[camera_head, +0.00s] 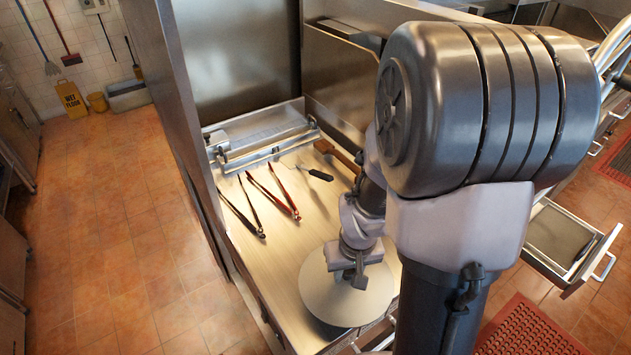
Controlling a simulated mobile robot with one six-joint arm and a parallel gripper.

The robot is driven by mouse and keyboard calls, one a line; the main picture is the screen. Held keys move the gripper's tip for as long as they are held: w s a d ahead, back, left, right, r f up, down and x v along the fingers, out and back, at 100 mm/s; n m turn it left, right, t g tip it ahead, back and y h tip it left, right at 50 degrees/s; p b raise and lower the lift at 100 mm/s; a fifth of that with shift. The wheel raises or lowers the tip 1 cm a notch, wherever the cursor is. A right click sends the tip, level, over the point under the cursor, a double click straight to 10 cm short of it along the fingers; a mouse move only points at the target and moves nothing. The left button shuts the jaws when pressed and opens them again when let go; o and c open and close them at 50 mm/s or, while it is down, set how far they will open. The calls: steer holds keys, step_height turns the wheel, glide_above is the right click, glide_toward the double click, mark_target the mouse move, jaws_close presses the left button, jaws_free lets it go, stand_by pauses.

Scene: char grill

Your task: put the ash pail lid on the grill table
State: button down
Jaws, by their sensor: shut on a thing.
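The ash pail lid (325,297) is a round, flat, pale metal disc at the front end of the grill table. My gripper (350,280) is over the lid and shut on it near its middle. The gripped part is hidden under the gripper. The grill table (233,252) is a steel top below and around the lid. I cannot tell whether the lid touches the table or is held just above it. The lid's right side is close to my arm.
Black-handled tongs (243,212), red-handled tongs (274,196), a black-handled tool (315,173) and a brown wooden-handled tool (338,156) lie farther back on the table. An open drawer (562,240) is at right.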

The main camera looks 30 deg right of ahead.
steer(key=w+d, duration=0.1)
steer(key=d, duration=0.2)
steer(key=w+d+f, duration=0.1)
steer(key=w+d, duration=0.1)
steer(key=d, duration=0.1)
steer(key=w+d, duration=0.2)
steer(key=d, duration=0.1)
steer(key=shift+d+f+b, duration=0.15)
steer(key=shift+f+b, duration=0.15)
steer(key=shift+b, duration=0.1)
steer(key=f, duration=0.1)
steer(key=f+b, duration=0.1)
steer(key=f, duration=0.1)
steer(key=shift+w+d+f+b, duration=0.2)
steer(key=shift+d+f+b, duration=0.1)
steer(key=shift+f, duration=0.1)
steer(key=shift+r, duration=0.15)
steer(key=c, duration=1.1)
jaws_free()
steer(key=shift+o, duration=0.2)
